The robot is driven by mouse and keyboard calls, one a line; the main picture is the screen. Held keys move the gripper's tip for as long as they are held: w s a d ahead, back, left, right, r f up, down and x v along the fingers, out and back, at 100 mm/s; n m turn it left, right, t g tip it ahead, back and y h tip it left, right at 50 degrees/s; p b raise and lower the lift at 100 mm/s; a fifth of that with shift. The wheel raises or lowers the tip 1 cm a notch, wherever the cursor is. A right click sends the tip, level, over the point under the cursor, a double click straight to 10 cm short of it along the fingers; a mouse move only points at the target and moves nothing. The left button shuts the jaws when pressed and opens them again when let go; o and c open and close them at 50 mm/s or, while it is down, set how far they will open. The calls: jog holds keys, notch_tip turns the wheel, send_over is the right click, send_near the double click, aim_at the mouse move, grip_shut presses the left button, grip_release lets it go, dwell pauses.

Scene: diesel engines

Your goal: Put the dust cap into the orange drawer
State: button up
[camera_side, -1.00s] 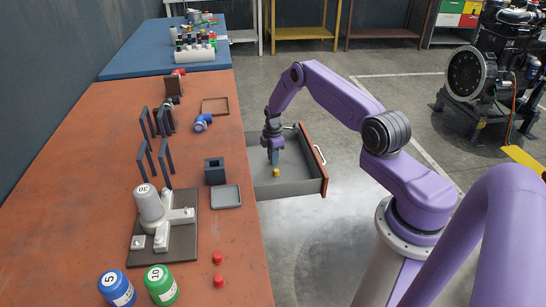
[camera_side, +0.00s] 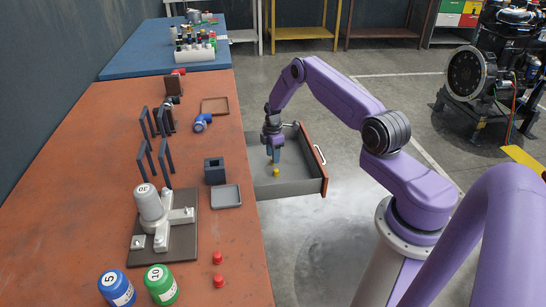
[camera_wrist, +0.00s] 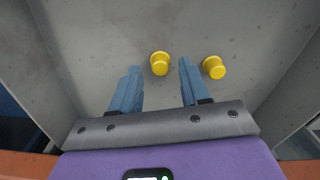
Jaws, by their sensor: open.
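Two yellow dust caps lie in the open drawer with the orange-brown front (camera_side: 313,181). In the wrist view, one cap (camera_wrist: 160,63) lies between and just beyond my fingertips, and the other cap (camera_wrist: 214,67) lies to the right of the right finger. In the side view, one cap (camera_side: 276,172) shows clearly on the drawer floor; the other is mostly hidden by my fingers. My gripper (camera_side: 273,160) points down inside the drawer with its blue fingers apart. The wrist view also shows my gripper (camera_wrist: 158,66) open, with nothing held.
The orange bench (camera_side: 100,130) stands left of the drawer. The drawer walls rise around my gripper.

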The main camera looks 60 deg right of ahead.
notch_tip(320, 180, up, 10)
jog(key=a+r, duration=0.5)
jog(key=a, duration=0.3)
jog(key=a+r, duration=0.5)
jog(key=a, duration=0.3)
jog(key=s+a+r, duration=0.7)
jog(key=s+a, duration=0.3)
jog(key=a, duration=0.3)
jog(key=s+a+r, duration=0.2)
jog(key=s+a, duration=0.1)
jog(key=s, duration=0.3)
jog(key=s+a+r, duration=0.2)
jog(key=s, duration=0.5)
jog(key=s+d+r, duration=0.1)
jog(key=s+d, duration=0.1)
jog(key=s, duration=1.3)
jog(key=shift+d+n, duration=0.15)
jog(key=shift+n, duration=0.15)
